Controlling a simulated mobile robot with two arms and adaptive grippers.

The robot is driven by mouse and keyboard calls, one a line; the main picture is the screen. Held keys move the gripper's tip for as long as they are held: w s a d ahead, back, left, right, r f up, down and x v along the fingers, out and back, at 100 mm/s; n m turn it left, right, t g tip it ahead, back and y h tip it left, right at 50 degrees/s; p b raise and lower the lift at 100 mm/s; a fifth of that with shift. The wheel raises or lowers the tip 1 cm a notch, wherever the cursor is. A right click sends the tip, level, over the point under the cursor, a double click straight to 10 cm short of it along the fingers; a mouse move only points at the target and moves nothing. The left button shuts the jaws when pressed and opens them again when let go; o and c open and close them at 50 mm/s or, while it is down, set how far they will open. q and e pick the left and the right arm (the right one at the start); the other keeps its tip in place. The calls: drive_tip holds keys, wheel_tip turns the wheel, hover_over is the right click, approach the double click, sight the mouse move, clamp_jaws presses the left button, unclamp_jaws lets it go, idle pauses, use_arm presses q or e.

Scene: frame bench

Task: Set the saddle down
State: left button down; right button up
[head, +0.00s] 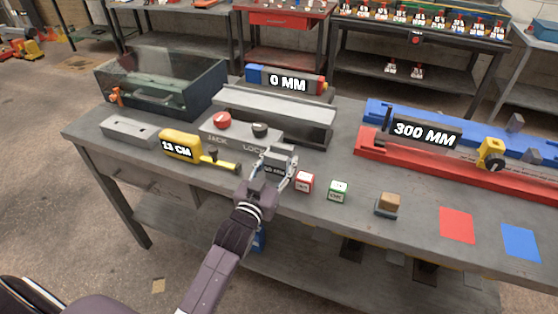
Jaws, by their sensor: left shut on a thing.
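My left gripper (279,172) reaches in from the lower left over the front part of the bench. It is shut on a small grey block, which I take to be the saddle (283,153). The fingers are on either side of it, and a dark label with small white text sits between them. The gripper hides the saddle's lower part, so I cannot tell whether it touches the bench top. My right gripper is not in view.
The bench (330,222) holds a grey panel with a red knob (222,120) and black knob (260,130). A yellow "13 CM" gauge (181,146) lies left; red (304,182) and green (338,191) cubes lie right. Red (456,224) and blue (520,242) patches have clear tops.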

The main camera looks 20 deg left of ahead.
use_arm(q)
drive_tip(key=c, duration=1.3)
unclamp_jaws()
drive_tip(key=shift+f, duration=0.1)
